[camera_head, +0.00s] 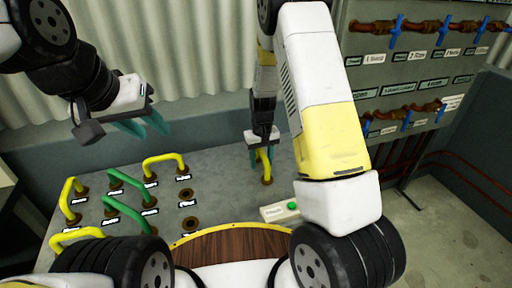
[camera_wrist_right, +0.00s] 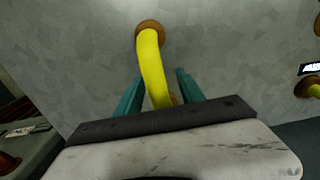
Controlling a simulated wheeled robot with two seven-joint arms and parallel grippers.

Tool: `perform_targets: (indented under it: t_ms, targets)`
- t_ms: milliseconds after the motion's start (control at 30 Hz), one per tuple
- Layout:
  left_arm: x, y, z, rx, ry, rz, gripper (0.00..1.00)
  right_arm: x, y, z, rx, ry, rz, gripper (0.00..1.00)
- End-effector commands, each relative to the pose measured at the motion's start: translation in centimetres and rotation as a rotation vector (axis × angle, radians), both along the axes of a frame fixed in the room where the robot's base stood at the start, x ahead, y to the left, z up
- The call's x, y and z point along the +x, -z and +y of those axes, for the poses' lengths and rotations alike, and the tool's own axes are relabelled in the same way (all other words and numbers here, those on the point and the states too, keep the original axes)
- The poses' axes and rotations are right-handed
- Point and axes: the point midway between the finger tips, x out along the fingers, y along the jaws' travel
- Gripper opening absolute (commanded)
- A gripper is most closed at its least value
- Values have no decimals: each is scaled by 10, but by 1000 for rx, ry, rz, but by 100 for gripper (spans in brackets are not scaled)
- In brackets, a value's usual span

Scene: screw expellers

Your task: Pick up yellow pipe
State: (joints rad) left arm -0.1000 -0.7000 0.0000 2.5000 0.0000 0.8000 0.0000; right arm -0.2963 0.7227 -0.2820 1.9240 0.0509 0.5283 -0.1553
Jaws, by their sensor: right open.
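A yellow pipe (camera_head: 266,168) stands on the grey panel near its right side, under my right gripper (camera_head: 261,153). In the right wrist view, the yellow pipe (camera_wrist_right: 152,66) runs between the two teal fingers of my right gripper (camera_wrist_right: 160,85). The fingers are open, one on each side of the pipe with gaps. The pipe's upper end sits in a brown round fitting; its lower end is partly hidden behind my gripper body. My left gripper (camera_head: 147,125) is raised above the panel at the left, empty, its teal fingers apart.
Several other yellow and green pipes, such as a green pipe (camera_head: 128,184), stand in labelled fittings on the panel's left. Two empty fittings (camera_head: 190,222) are near the middle. A valve rack (camera_head: 405,75) is at right.

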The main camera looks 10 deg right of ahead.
Motion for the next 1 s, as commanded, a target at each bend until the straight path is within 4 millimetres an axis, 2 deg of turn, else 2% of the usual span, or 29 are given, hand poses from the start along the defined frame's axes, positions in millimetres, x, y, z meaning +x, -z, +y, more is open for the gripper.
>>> perform_targets:
  t_ms: [167, 300, 400, 833, 1000]
  targets:
    - [0, 0, 0, 0, 0, 0, 36, 0, 0, 0, 0, 0, 0, 44]
    - [0, 0, 0, 0, 0, 0, 36, 0, 0, 0, 0, 0, 0, 16]
    - [0, 0, 0, 0, 0, 0, 36, 0, 0, 0, 0, 0, 0, 0]
    - [0, 0, 0, 0, 0, 0, 36, 0, -2, 0, 0, -1, -1, 0]
    - [0, 0, 0, 0, 0, 0, 36, 1, -13, 0, 1, 0, -3, 0]
